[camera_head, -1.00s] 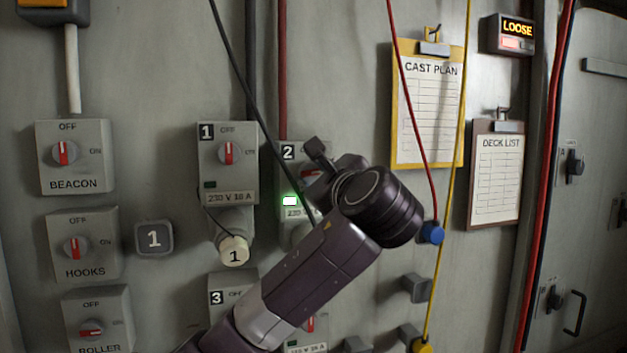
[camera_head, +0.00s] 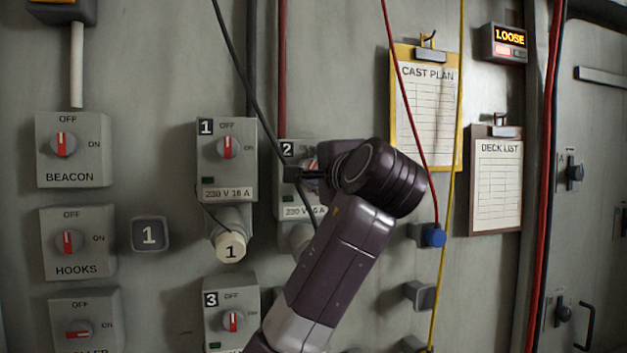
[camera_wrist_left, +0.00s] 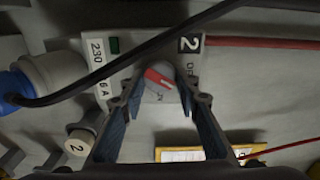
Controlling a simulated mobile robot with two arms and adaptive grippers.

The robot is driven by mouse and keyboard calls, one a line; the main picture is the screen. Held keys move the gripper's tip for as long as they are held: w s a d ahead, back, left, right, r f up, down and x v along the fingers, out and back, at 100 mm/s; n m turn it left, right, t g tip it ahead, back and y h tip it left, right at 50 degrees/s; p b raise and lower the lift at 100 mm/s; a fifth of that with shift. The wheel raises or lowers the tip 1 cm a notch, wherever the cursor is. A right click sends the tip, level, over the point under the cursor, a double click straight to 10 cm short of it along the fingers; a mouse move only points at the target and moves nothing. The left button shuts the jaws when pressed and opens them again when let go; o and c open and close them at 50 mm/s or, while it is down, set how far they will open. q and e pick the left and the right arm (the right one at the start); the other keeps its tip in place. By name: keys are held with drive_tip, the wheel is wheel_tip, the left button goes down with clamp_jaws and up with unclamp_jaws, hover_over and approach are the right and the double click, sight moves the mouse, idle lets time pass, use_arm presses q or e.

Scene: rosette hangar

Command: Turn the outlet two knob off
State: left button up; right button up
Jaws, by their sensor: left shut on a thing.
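The outlet two box (camera_head: 287,198) is on the wall, with a "2" label at its upper left; my left gripper hides much of it. The wrist view shows its grey knob (camera_wrist_left: 158,96) with a red mark, slanted roughly toward the partly hidden OFF lettering. My left gripper (camera_wrist_left: 162,80) is shut on this knob, one finger on each side. In the head view the left gripper (camera_head: 310,174) reaches the box from the right. The outlet's indicator (camera_wrist_left: 114,45) is dark green and unlit. My right gripper is in neither view.
A black cable (camera_head: 266,125) crosses in front of outlet two; the wrist view shows it reaching a blue plug (camera_wrist_left: 22,82). Outlet one (camera_head: 227,130) is to the left, outlet three (camera_head: 230,295) below. A red cord (camera_head: 410,110) hangs to the right.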

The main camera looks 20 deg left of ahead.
use_arm(q)
drive_tip(key=shift+n+b, duration=0.85)
drive_tip(key=shift+n, duration=2.15)
drive_tip(key=shift+r, duration=0.1)
drive_tip(key=o, duration=1.2)
drive_tip(key=shift+c, duration=0.2)
drive_tip(key=v, duration=1.2)
